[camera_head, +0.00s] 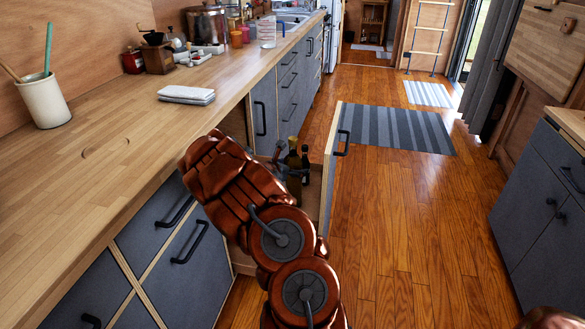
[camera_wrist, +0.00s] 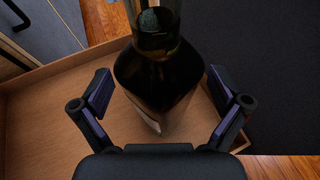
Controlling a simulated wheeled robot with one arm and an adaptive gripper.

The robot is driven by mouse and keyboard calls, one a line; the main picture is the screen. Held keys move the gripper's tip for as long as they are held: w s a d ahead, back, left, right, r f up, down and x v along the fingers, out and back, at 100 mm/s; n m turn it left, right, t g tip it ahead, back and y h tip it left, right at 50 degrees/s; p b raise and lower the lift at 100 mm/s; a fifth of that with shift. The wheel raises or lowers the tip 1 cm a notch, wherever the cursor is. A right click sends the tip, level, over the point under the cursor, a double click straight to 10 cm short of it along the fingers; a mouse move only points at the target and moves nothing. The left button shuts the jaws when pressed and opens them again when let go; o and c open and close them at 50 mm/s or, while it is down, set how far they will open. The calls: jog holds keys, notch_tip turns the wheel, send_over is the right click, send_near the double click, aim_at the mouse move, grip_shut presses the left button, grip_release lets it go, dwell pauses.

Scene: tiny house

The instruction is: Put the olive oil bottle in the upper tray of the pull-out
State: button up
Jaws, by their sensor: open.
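The pull-out stands open, with its grey front panel (camera_head: 337,165) turned side-on in the head view. A dark green glass bottle with a pale label, seemingly the olive oil bottle (camera_wrist: 155,80), stands upright on a wooden tray (camera_wrist: 40,110) of the pull-out in the wrist view. My gripper (camera_wrist: 163,100) is open, one finger on either side of the bottle, with visible gaps. In the head view an olive-coloured bottle (camera_head: 293,160) and a darker bottle (camera_head: 305,158) show beside my gripper (camera_head: 281,155). My arm hides most of the trays, so I cannot tell which level this is.
A wooden counter (camera_head: 120,140) runs along the left above grey cabinets, with a folded white cloth (camera_head: 187,94) on it. The wooden floor (camera_head: 400,220) right of the pull-out is clear. A grey cabinet (camera_head: 540,200) stands at the right.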

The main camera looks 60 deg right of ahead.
jog(key=shift+r, duration=0.1)
jog(key=shift+a+r, duration=0.1)
jog(key=shift+a, duration=0.05)
jog(key=v, duration=1.1)
jog(key=shift+a+p, duration=0.35)
jog(key=shift+p, duration=0.05)
